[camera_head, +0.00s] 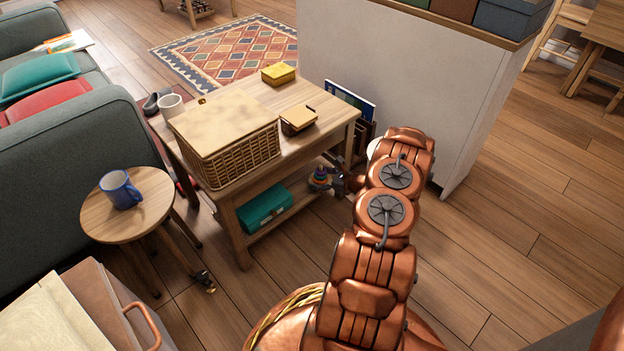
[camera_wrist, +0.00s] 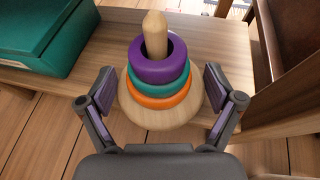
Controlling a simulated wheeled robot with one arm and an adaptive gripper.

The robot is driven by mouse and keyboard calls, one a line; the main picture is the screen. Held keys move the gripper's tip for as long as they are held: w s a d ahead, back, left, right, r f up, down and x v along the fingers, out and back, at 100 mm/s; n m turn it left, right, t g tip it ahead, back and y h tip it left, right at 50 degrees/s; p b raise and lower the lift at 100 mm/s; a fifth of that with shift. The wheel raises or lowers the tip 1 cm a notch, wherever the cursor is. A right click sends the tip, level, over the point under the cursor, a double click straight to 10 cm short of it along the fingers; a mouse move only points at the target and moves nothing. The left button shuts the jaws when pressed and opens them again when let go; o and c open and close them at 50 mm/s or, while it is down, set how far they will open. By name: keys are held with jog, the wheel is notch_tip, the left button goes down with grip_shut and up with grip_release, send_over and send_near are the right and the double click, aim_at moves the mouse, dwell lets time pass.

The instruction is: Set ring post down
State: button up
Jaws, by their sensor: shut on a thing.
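The ring post (camera_wrist: 153,112) is a wooden peg on a round wooden base, with purple, teal and orange rings stacked on it. In the head view the ring post (camera_head: 320,179) is small, at the right end of the table's lower shelf (camera_head: 262,226). My gripper (camera_head: 340,183) reaches in from the right there. Whether the base touches the shelf is hard to tell.
A teal box (camera_head: 265,207) lies on the lower shelf, left of the post; it also shows in the wrist view (camera_wrist: 45,35). A table leg (camera_wrist: 300,85) is close on the right. The tabletop (camera_head: 262,100) above holds a wicker basket (camera_head: 232,155). Bare shelf lies between box and post.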

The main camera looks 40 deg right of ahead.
aim_at(312, 177)
jog(key=w, duration=0.2)
jog(key=w+b, duration=0.1)
jog(key=w, duration=0.1)
jog(key=shift+a+f+b, duration=0.1)
jog(key=shift+a+b, duration=0.2)
jog(key=shift+a, duration=0.1)
jog(key=shift+f+b, duration=0.3)
jog(key=shift+f, duration=0.3)
jog(key=shift+f, duration=0.1)
jog(key=o, duration=1.4)
jog(key=shift+o, duration=0.2)
jog(key=shift+s+r, duration=0.15)
jog(key=shift+r, duration=0.05)
jog(key=p+v, duration=0.3)
jog(key=v, duration=0.7)
jog(key=shift+s+d+r+p, duration=0.15)
jog(key=shift+s+r+p, duration=0.05)
jog(key=shift+s+p, duration=0.2)
jog(key=shift+s+r, duration=0.1)
jog(key=shift+s, duration=0.3)
jog(key=shift+s+d, duration=0.1)
